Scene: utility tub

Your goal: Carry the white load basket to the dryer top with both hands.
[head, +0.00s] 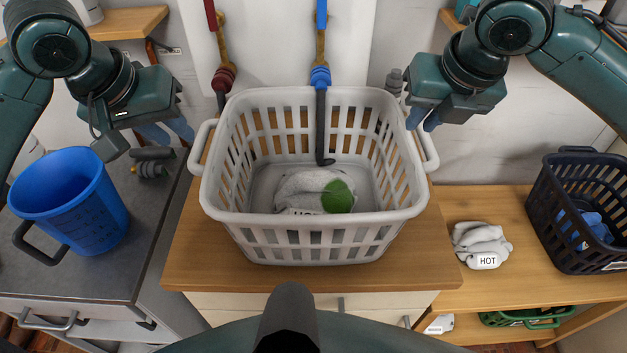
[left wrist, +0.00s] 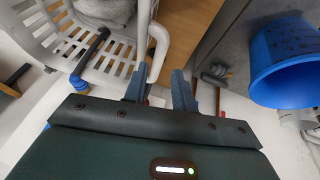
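The white load basket (head: 315,230) stands upright on a wooden-topped cabinet (head: 240,275). Inside it lie a grey cloth with a HOT tag (head: 300,190) and a green round item (head: 338,196). My left gripper (head: 166,132) is open and empty, left of the basket's left handle (head: 199,148) and apart from it. In the left wrist view, the white handle (left wrist: 159,48) shows just beyond the parted fingers (left wrist: 160,86). My right gripper (head: 424,121) looks open and empty, close to the top of the right handle (head: 430,150); contact cannot be told. The dryer is not clearly identifiable; a grey-topped unit (head: 110,270) stands at left.
A blue bucket (head: 75,205) takes up part of the grey top. A dark spout (head: 321,125) hangs over the basket from the back wall. A lower wooden shelf at right holds a grey cloth with a HOT tag (head: 480,243) and a black crate (head: 575,235).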

